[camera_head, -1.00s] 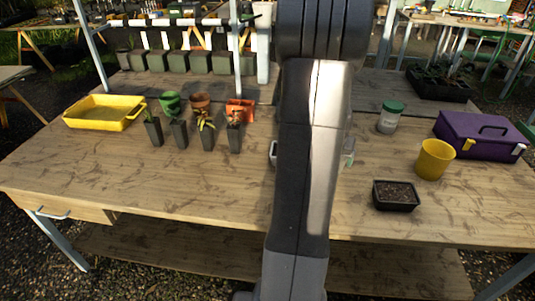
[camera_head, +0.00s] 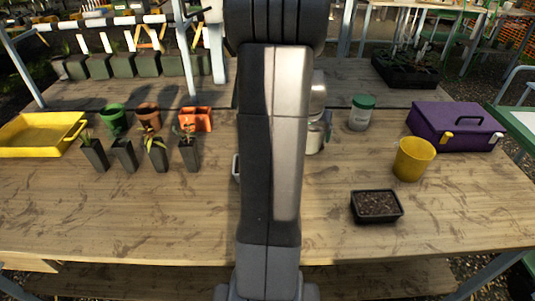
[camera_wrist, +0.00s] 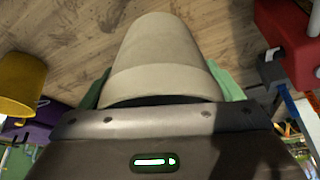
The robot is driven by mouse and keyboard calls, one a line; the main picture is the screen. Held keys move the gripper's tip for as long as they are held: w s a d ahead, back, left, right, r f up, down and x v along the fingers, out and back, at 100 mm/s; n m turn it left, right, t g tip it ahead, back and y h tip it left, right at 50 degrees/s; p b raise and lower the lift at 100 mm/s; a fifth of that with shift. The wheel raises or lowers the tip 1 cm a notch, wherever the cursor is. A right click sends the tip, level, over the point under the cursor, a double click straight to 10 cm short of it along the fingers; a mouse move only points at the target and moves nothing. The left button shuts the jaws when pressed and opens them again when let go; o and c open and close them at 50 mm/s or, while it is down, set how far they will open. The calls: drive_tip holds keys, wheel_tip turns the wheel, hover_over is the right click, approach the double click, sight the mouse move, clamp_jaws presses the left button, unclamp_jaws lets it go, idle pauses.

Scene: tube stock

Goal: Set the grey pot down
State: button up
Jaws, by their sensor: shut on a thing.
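The grey pot (camera_wrist: 155,50) fills the middle of the wrist view, its rim band toward me and its narrower end pointing away. My gripper (camera_wrist: 160,88) is shut on it, with a green finger pressed on each side. Wooden tabletop shows beyond the pot; I cannot tell whether its base touches the wood. In the head view my arm hides most of the gripper and pot. Only a pale part of that end shows right of the arm, above the wooden bench (camera_head: 200,220).
A jar with a green lid (camera_head: 361,113), a yellow pot (camera_head: 413,159), a purple toolbox (camera_head: 455,127) and a black soil tray (camera_head: 377,206) stand right of my arm. Several seedling pots (camera_head: 124,155) and a yellow tray (camera_head: 35,137) are left. The front-left bench is clear.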

wheel_tip(320, 180, down, 10)
drive_tip(key=shift+r, duration=0.1)
idle(0.4)
drive_tip(key=shift+b, duration=0.3)
drive_tip(key=shift+f, duration=0.25)
drive_tip(key=o, duration=0.8)
drive_tip(key=shift+r, duration=0.15)
